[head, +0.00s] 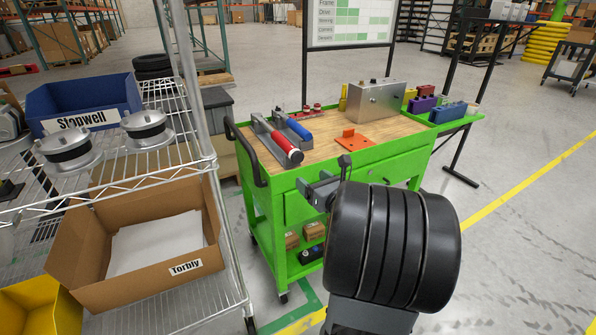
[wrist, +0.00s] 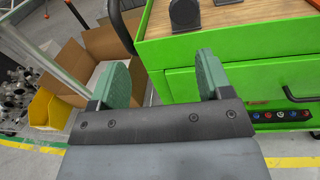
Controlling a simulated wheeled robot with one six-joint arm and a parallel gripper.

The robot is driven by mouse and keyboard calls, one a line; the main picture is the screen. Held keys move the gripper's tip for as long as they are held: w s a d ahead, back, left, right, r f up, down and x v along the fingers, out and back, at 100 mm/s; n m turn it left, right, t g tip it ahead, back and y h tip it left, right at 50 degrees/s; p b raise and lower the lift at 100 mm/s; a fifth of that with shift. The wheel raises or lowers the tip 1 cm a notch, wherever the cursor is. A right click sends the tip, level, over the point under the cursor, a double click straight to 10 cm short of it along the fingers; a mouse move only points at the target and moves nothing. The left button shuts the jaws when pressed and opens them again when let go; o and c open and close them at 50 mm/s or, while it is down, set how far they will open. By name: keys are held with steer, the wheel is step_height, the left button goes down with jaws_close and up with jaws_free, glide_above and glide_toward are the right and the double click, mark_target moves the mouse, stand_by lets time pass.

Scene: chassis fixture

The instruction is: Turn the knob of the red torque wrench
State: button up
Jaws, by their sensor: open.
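The red torque wrench (head: 287,149) lies on the green cart's wooden top in the head view, in a grey holder (head: 262,130). The end of its red handle points to the cart's front edge; the knob is too small to make out clearly. A blue-handled wrench (head: 298,130) lies beside it to the right. My gripper (wrist: 160,80) shows in the wrist view with its two green fingers wide apart and nothing between them. It is in front of the cart's left front corner, apart from the red wrench.
The green cart (head: 408,160) also bears an orange plate (head: 354,142), a metal box (head: 376,102) and several coloured bins (head: 422,104). A black handle (head: 250,160) sticks out at its left end. A wire shelf (head: 215,290) with a cardboard box (head: 85,250) stands at left.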

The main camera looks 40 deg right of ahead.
mark_target(299, 159)
steer(key=w+d, duration=0.1)
steer(key=w, duration=0.3)
steer(key=w+d+m+h+b, duration=0.1)
steer(key=w, duration=0.3)
steer(key=w+d+m, duration=0.1)
steer(key=w+d, duration=0.1)
steer(key=w, duration=0.3)
steer(key=shift+d+f+h+b, duration=0.1)
steer(key=shift+f+h+b, duration=0.2)
steer(key=shift+f+b, duration=0.1)
steer(key=c, duration=0.9)
